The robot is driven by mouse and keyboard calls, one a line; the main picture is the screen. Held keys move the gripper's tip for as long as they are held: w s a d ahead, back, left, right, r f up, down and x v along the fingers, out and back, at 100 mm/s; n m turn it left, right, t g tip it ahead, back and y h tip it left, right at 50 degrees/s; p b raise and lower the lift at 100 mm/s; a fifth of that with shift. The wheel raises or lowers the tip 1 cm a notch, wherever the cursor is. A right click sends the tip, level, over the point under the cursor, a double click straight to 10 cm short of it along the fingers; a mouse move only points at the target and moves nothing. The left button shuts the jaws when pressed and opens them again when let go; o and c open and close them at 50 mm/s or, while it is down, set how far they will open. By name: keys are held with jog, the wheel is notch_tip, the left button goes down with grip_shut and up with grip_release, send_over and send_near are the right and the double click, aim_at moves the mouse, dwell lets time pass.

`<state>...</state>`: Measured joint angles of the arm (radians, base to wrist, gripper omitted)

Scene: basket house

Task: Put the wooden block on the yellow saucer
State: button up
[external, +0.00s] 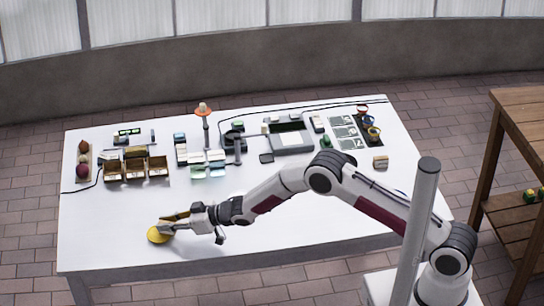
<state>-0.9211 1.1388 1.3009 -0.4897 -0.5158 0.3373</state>
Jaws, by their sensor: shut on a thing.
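The yellow saucer (156,236) lies near the front left of the white table. My gripper (172,222) reaches in from the right, with its fingertips over the saucer's upper right edge. It is shut on a tan-brown piece, which looks like the wooden block (177,216), partly hidden by the fingers. I cannot tell whether the block touches the saucer or hangs just above it.
Wooden boxes (136,168) stand behind the gripper at the back left. A lamp (204,110), a grey tray (290,149) and a small tan block-like thing (380,161) are farther back. The front middle of the table (270,228) is clear.

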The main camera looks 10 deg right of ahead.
jog(key=shift+f, duration=0.1)
dwell(0.3)
jog(key=o, duration=0.9)
jog(key=shift+s+d+r, duration=0.25)
jog(key=shift+d+r, duration=0.15)
jog(key=shift+d, duration=0.15)
jog(key=shift+v, duration=5.35)
